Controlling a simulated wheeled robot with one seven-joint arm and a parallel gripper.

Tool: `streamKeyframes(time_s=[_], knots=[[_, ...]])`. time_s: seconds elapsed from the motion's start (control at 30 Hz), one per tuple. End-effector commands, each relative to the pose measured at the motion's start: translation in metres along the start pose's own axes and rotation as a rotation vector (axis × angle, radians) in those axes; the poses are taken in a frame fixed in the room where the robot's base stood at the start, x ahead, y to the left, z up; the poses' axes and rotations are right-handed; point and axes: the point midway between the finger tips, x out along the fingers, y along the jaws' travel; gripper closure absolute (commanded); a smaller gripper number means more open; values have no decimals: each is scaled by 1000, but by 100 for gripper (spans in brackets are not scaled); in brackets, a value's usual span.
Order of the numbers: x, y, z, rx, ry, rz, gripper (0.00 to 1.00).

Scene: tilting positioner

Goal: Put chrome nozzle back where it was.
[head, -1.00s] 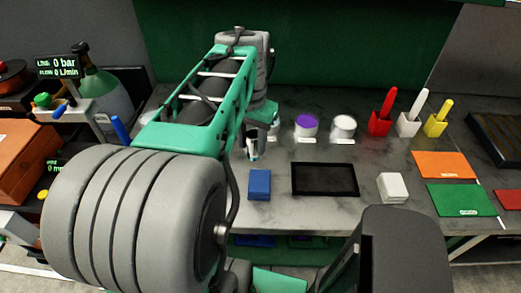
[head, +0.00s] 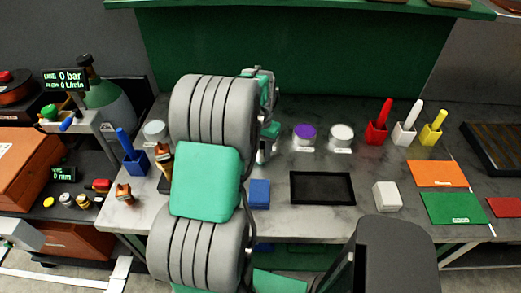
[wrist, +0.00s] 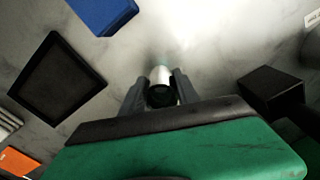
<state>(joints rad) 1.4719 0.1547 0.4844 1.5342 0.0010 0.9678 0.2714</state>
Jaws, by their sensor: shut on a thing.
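My gripper (wrist: 158,92) is shut on a short, pale, shiny cylinder with a dark round end, which looks like the chrome nozzle (wrist: 161,76). The nozzle sits between the two grey fingers in the wrist view, above the grey marbled bench top (wrist: 215,50). I cannot tell whether its far end touches the bench. In the head view my gripper (head: 266,152) is partly hidden behind my arm, left of the purple-topped pot, and the nozzle cannot be made out there.
A blue block (head: 260,194), black tray (head: 323,187) and white block (head: 387,196) lie near the front. Purple (head: 305,134) and white (head: 341,135) pots stand behind. A blue holder (head: 134,160) is at left. A dark box (wrist: 272,92) is right of my gripper in the wrist view.

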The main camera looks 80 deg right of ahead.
Motion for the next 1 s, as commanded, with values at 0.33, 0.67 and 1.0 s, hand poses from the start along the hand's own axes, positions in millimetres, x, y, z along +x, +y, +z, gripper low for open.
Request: streamKeyframes(time_s=[0.33,0.67,1.0], knots=[[3,0,0,0,-1,0,51],[3,0,0,0,-1,0,41],[-52,0,-1,0,6,-2,41]])
